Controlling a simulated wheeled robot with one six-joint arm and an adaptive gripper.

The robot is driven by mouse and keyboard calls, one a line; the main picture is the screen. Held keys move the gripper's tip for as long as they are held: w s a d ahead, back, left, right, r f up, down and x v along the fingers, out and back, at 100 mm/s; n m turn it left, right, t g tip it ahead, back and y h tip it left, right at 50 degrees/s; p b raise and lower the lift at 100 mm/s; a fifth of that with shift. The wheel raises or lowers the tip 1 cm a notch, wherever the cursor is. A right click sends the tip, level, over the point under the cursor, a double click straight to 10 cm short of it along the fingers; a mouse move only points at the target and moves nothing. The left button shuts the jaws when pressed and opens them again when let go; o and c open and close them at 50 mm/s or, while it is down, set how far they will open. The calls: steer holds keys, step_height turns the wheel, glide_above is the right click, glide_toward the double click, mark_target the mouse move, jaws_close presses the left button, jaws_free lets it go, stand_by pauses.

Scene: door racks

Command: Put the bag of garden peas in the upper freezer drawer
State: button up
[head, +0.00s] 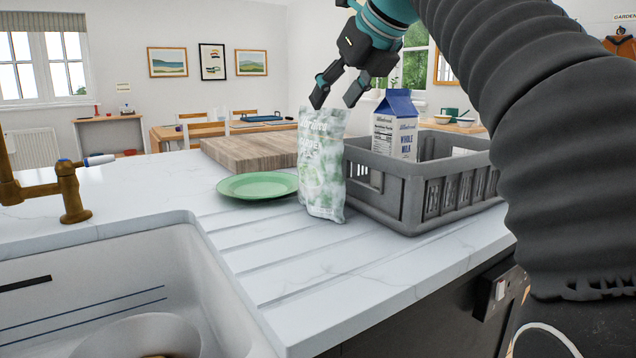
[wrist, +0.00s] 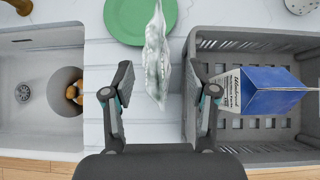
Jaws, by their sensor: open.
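The bag of garden peas (head: 321,172), pale green and white, stands upright on the grooved white worktop, between a green plate and a grey crate. In the wrist view the bag (wrist: 156,62) is seen from above as a narrow shape. My gripper (head: 336,90) is open just above the bag's top edge. In the wrist view its fingers (wrist: 162,90) stand apart on either side of the bag's near end, not touching it. No freezer or upper freezer drawer can be made out in either view.
The grey crate (head: 390,203) beside the bag holds a blue and white milk carton (head: 396,125). The green plate (head: 258,186) and a wooden board (head: 250,148) lie to the left. A white sink (head: 110,260) and brass tap (head: 70,190) are at the front left.

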mark_target(324, 113)
steer(key=shift+b+x, duration=0.75)
steer(key=shift+x, duration=2.5)
steer(key=shift+s+a, duration=0.1)
steer(key=shift+s, duration=0.1)
jaws_close()
